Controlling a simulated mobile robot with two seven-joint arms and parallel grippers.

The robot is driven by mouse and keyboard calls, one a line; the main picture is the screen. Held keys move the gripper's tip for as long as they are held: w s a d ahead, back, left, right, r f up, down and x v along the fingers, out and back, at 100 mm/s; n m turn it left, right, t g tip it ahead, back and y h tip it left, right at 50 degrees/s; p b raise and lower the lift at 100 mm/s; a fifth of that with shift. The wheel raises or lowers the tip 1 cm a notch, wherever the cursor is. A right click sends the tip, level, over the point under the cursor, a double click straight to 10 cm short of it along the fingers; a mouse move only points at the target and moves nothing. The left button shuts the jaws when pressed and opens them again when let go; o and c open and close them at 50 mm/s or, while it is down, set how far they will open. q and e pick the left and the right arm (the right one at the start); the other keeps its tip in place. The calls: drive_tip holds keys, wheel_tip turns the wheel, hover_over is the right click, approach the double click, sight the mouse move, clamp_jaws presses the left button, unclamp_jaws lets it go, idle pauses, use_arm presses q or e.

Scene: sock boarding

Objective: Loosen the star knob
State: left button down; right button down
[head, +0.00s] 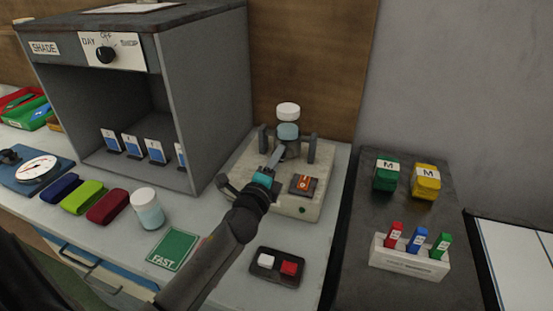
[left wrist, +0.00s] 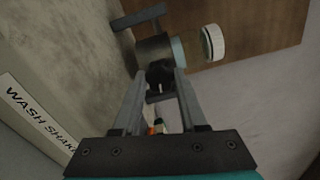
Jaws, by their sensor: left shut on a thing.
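My left gripper (head: 276,156) reaches to the clamp on the wash shaker (head: 245,165). In the left wrist view its two fingers (left wrist: 161,85) close around a small dark knob (left wrist: 159,72), which looks like the star knob on the front of the clamp (left wrist: 152,48). In the head view the gripper mostly hides the knob. A jar with a white cap (head: 288,110) and teal contents stands upright in the clamp; its cap also shows in the left wrist view (left wrist: 213,43). My right gripper is not in view.
A grey shade cabinet (head: 205,90) stands left of the shaker. A dark table at the right holds a tube rack (head: 409,258) and green and yellow M blocks.

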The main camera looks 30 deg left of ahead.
use_arm(q)
drive_tip(key=n, duration=0.3)
drive_tip(key=shift+r+p, duration=0.1)
drive_tip(key=shift+p, duration=0.25)
drive_tip(key=shift+n, duration=0.9)
drive_tip(key=n+p, duration=0.1)
drive_tip(key=n, duration=0.1)
drive_tip(key=shift+n+p, duration=0.3)
drive_tip(key=shift+r+n+p, duration=0.1)
drive_tip(key=shift+n+p, duration=0.35)
drive_tip(key=shift+n, duration=0.55)
drive_tip(key=n+p, duration=0.1)
drive_tip(key=n, duration=0.1)
drive_tip(key=shift+n, duration=0.3)
drive_tip(key=n+p, duration=0.2)
drive_tip(key=n, duration=0.1)
drive_tip(key=shift+n+p, duration=0.7)
drive_tip(key=shift+n, duration=0.9)
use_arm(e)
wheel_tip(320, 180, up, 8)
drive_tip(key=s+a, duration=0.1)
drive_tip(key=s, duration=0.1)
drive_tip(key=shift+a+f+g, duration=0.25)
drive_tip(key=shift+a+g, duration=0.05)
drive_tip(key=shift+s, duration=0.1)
